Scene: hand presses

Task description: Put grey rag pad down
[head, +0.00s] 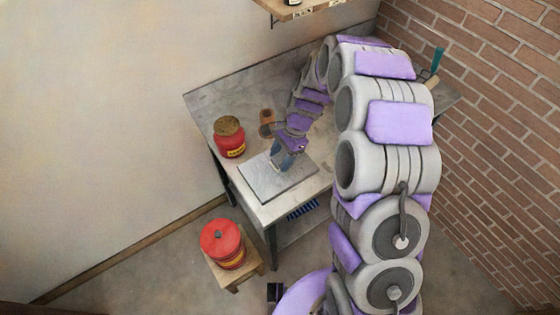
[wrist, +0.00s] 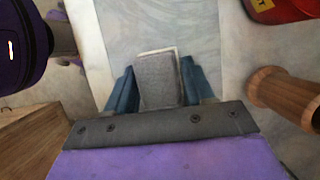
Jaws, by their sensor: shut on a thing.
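The grey rag pad (wrist: 159,82) is a small grey block with a pale edge, held between the two blue fingers of my gripper (wrist: 160,90) in the wrist view. In the head view my gripper (head: 284,160) points down over the flat grey slab (head: 270,187) at the table's front. The slab also shows as a pale surface beyond the pad in the wrist view (wrist: 190,30). The pad is mostly hidden by my gripper in the head view. I cannot tell whether it touches the slab.
A red can with a brown top (head: 229,145) and a brown spool-shaped piece (head: 266,118) stand on the table (head: 215,95). A red canister (head: 222,250) sits on a low wooden stool (head: 245,275). A brick wall (head: 490,120) is at the right. The back-left tabletop is clear.

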